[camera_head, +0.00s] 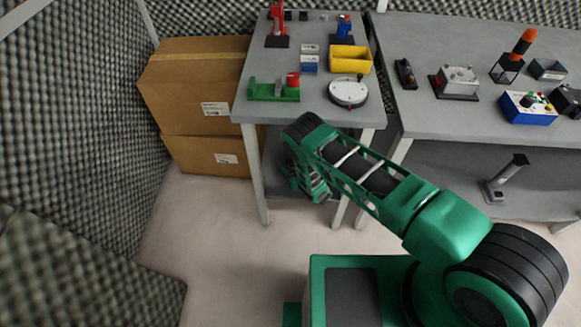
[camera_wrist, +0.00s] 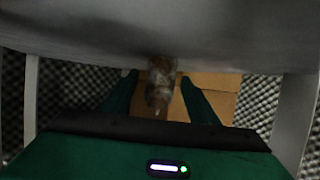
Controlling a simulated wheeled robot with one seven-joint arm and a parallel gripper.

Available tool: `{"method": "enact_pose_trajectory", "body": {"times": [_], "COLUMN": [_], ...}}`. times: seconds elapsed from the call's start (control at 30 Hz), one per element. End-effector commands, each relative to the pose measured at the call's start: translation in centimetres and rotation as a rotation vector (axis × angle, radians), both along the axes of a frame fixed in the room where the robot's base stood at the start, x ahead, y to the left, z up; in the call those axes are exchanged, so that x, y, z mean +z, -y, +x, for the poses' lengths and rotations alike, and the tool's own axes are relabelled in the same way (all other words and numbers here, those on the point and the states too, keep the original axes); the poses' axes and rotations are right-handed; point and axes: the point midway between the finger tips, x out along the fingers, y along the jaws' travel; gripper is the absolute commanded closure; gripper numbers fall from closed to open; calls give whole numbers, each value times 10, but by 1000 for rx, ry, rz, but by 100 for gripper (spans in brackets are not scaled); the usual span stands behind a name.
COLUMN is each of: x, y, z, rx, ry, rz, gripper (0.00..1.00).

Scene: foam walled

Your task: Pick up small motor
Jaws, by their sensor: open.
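A dim, mottled brown-grey rounded object (camera_wrist: 160,88) shows between the fingers of my gripper (camera_wrist: 159,77) in the wrist view. It may be the small motor, but the picture is too dark to be sure. My gripper is open, with one green finger on each side of the object; I cannot tell whether either touches it. In the head view my arm reaches to the front of the left table (camera_head: 310,108), and my gripper hangs low near its legs, partly hidden by the arm. A grey motor-like unit (camera_head: 458,80) stands on the right table.
The left table holds a yellow bin (camera_head: 350,58), a round white dial (camera_head: 348,92) and a green fixture (camera_head: 273,91). Cardboard boxes (camera_head: 195,90) stand left of it. In the wrist view a grey surface (camera_wrist: 160,30) spans the top. Floor at front left is clear.

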Motion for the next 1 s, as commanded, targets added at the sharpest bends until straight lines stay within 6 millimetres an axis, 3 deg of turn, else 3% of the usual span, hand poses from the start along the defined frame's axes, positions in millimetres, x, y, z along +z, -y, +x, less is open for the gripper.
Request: {"method": "enact_pose_trajectory", "body": {"times": [0.3,0.53,0.83,1.0], "x": [-2,-2,1,13], "y": [-2,-2,-3,-3], "z": [4,4,5,5], "rx": [0,0,0,0], "ry": [0,0,2,3], "rz": [0,0,1,2], "gripper": [45,100,100,100]}}
